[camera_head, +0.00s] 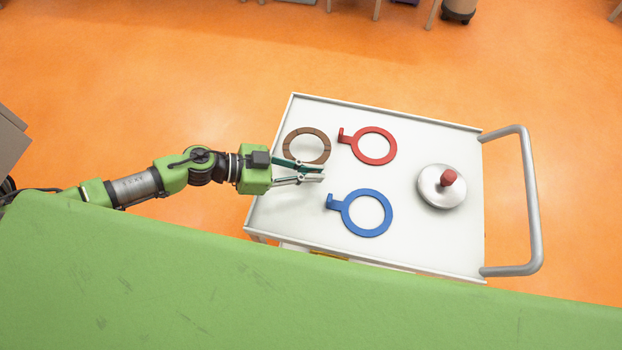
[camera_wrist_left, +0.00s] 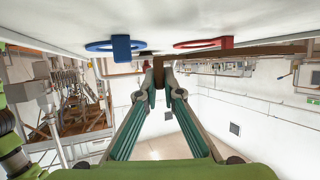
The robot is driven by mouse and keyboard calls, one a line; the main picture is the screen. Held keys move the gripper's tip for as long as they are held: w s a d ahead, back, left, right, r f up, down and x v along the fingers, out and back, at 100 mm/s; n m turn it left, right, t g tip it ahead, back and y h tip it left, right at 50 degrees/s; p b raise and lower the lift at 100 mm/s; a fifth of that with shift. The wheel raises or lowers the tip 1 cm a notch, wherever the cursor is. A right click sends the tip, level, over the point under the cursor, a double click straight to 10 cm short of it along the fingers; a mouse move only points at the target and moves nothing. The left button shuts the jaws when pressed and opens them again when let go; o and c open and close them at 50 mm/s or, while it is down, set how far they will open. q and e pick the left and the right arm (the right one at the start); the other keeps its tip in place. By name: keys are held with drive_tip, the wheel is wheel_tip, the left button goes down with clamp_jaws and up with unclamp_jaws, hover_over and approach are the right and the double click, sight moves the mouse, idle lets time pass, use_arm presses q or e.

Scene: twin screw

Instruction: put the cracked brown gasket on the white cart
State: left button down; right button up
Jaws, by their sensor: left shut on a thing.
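The brown gasket (camera_head: 306,131) is a flat ring with dark crack lines, over the left back part of the white cart (camera_head: 410,245). My left gripper (camera_head: 322,172) reaches in from the left, at the ring's near side. In the left wrist view, which is upside down, its fingers (camera_wrist_left: 160,75) are closed on the brown gasket (camera_wrist_left: 235,51). There the ring shows edge-on, close to the cart top and slightly tilted; I cannot tell whether it touches the top. My right gripper is not in view.
A red gasket (camera_head: 373,158) with a tab lies right of the brown one, and a blue gasket (camera_head: 369,230) lies nearer. A metal disc (camera_head: 435,195) with a red knob stands at the right, before the cart's grey handle (camera_head: 533,205). A green surface (camera_head: 250,300) fills the foreground.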

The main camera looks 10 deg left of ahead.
use_arm(q)
drive_tip(key=shift+a+f, duration=0.1)
drive_tip(key=shift+f, duration=1.6)
drive_tip(key=shift+f, duration=0.1)
drive_tip(key=c, duration=2.3)
unclamp_jaws()
drive_tip(key=shift+o, duration=0.6)
drive_tip(key=p+v, duration=0.3)
drive_tip(key=v, duration=0.9)
